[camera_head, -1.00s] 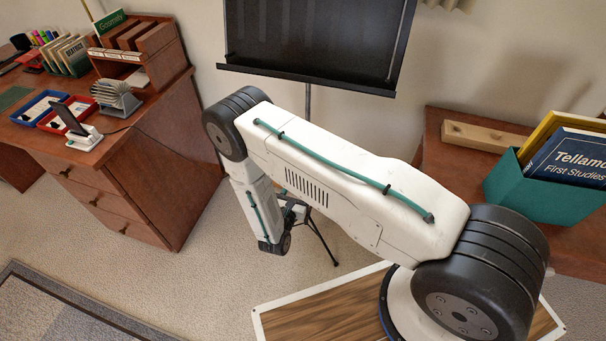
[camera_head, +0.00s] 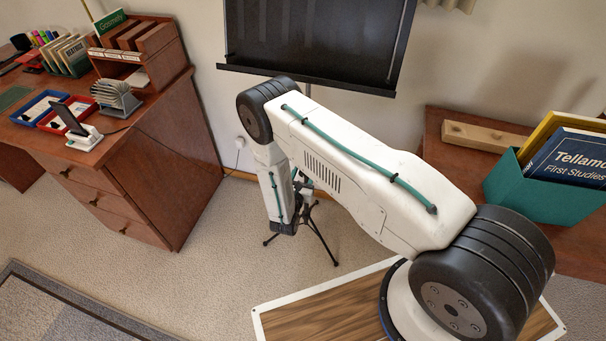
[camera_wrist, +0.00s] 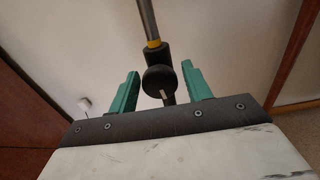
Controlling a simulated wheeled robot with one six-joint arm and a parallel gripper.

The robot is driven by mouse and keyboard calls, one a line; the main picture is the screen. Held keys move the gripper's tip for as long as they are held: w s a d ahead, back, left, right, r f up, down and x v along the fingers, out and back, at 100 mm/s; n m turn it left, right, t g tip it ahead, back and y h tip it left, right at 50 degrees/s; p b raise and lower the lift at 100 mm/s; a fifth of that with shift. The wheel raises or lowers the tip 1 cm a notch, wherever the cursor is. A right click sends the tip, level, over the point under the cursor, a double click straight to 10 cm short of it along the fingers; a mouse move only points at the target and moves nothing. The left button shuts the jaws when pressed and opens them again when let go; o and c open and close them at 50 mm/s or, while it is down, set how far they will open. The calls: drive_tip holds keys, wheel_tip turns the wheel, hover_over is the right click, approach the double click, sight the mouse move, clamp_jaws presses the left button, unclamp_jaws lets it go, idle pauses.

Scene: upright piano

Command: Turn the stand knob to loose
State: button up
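The stand knob (camera_wrist: 159,81) is a round black knob with a pale mark, on a black collar below a yellow ring on the stand's grey pole (camera_wrist: 148,20). In the wrist view it lies between the two green fingers of my gripper (camera_wrist: 158,82), with a gap on each side. The gripper is open and the fingers do not appear to touch the knob. In the head view the black music stand (camera_head: 312,45) stands against the wall, its tripod legs (camera_head: 320,238) on the carpet.
A wooden desk (camera_head: 165,165) with trays and books stands at left. A wooden surface at right holds a teal box (camera_head: 535,200) of books and a wooden block (camera_head: 485,136). Carpet between the desk and the stand is clear.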

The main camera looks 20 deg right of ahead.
drive_tip(key=c, duration=0.7)
drive_tip(key=shift+n, duration=0.8)
drive_tip(key=o, duration=0.9)
drive_tip(key=shift+a, duration=0.1)
drive_tip(key=shift+o, duration=0.2)
drive_tip(key=v, duration=0.7)
drive_tip(key=shift+s+a, duration=0.2)
drive_tip(key=shift+s, duration=0.1)
